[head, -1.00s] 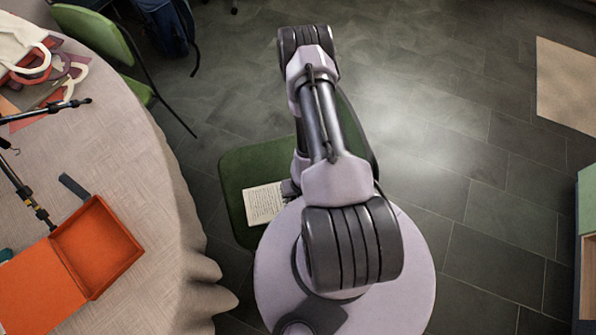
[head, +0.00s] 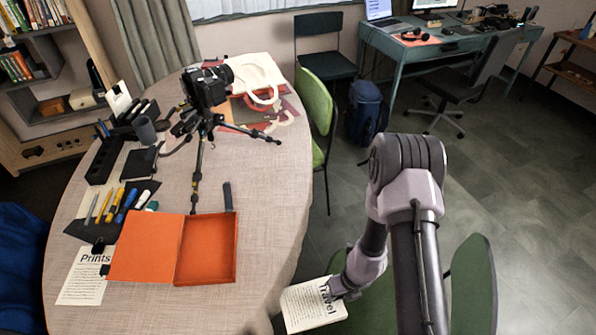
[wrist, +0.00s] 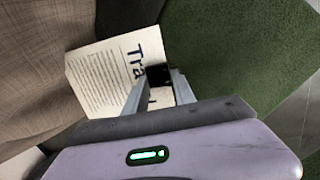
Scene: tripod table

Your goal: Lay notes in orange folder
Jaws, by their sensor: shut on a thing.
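The notes (head: 308,309) are a white printed sheet or booklet headed "Travel", over the green chair seat beside the table edge. My gripper (head: 336,288) is shut on their edge. In the wrist view the notes (wrist: 105,78) extend left from the fingertips (wrist: 158,76), with the green seat below and the table cloth to their left. The orange folder (head: 236,250) lies open on the table, left of my gripper. It looks like a shallow tray with its lid (head: 145,248) laid flat to the left. Its tray is empty.
A sheet headed "Prints" (head: 82,276) lies left of the folder. A camera on a tripod (head: 205,95) stands behind it, one leg near the tray. Pens lie on a dark mat (head: 110,215). The cloth (head: 262,235) right of the folder is clear.

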